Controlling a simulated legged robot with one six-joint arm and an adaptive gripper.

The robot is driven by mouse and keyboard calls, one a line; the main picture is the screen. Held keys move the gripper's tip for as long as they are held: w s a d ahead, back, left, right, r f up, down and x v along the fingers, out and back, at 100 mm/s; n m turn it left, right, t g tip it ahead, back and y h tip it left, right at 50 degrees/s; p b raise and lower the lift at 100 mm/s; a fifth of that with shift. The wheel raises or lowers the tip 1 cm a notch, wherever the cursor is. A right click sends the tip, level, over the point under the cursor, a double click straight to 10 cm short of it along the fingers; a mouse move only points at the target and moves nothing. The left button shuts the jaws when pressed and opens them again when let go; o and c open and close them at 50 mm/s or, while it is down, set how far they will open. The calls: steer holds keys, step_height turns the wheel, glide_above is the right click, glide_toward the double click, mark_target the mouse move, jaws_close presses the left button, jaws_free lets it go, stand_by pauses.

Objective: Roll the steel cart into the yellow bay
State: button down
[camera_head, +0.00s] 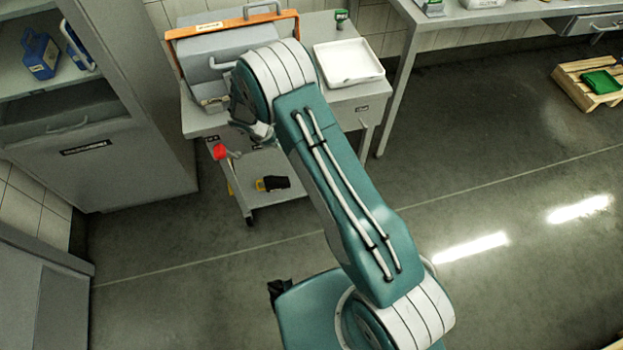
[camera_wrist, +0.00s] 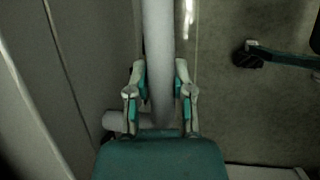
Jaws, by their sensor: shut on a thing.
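The steel cart (camera_head: 352,110) stands at the upper middle of the head view, against the back wall, with a drawer front, a lower shelf and casters. My gripper (camera_wrist: 160,82) is shut on a pale grey round bar (camera_wrist: 157,45) in the wrist view, which looks like the cart's handle. The fingers lie on both sides of it. In the head view my arm covers the middle of the cart, and the fingers are mostly hidden. No yellow bay can be made out in either view.
On the cart are a grey box with an orange handle (camera_head: 232,23) and a white tray (camera_head: 348,62). A grey cabinet (camera_head: 160,100) stands close at left, a bench (camera_head: 470,14) at right. A wooden pallet (camera_head: 570,80) lies far right. The floor between is clear.

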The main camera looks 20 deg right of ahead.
steer(key=shift+w, duration=2.25)
jaws_free()
steer(key=shift+s, duration=0.1)
